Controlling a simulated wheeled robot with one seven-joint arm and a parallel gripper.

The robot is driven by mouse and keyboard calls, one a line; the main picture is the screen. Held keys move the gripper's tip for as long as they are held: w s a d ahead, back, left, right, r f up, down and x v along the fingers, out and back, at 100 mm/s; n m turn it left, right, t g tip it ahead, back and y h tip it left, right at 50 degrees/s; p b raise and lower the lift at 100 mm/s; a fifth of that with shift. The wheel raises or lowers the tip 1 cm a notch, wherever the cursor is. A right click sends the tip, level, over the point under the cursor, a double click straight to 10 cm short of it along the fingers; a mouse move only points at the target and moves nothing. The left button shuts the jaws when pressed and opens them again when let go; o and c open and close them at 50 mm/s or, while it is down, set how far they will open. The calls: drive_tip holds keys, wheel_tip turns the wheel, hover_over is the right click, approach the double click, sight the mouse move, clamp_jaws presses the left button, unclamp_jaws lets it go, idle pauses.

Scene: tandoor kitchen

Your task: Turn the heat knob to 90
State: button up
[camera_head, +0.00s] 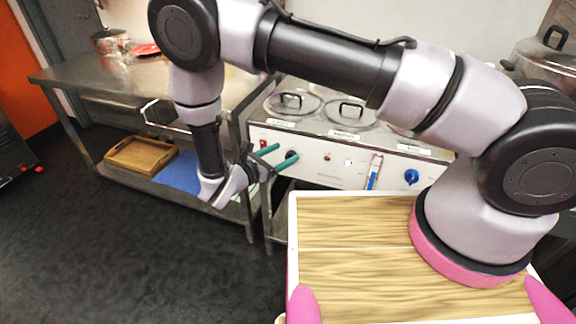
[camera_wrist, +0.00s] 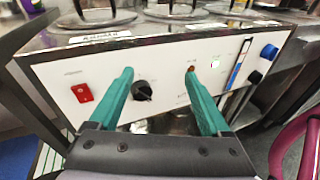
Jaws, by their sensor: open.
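A white control panel (camera_head: 340,163) forms the front of the steel counter unit; it also fills the middle of the wrist view (camera_wrist: 215,70). A black round knob (camera_wrist: 142,90) with a small pale mark sits on it between the red switch and a small indicator. Its printed label is too small to read, and I cannot tell its setting. My gripper (camera_head: 288,151) is open, with two teal fingers pointing at the panel. In the wrist view the fingers (camera_wrist: 158,72) lie either side of the black knob, which shows nearer the left finger. Nothing is held.
A red switch (camera_wrist: 82,93) is left of the knob. A blue knob (camera_wrist: 269,51), a second black knob (camera_wrist: 255,77) and a blue-and-white strip (camera_wrist: 237,65) are right. A steel table (camera_head: 100,75) with a wooden tray (camera_head: 140,155) below stands left.

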drive_tip(key=s+a+f+n+t+y, duration=0.35)
drive_tip(key=f+n, duration=0.25)
drive_tip(key=f, duration=0.2)
drive_tip(key=x, duration=1)
drive_tip(key=shift+d+r+t, duration=0.2)
drive_tip(key=shift+d+t, duration=0.15)
drive_tip(key=shift+w, duration=0.1)
clamp_jaws()
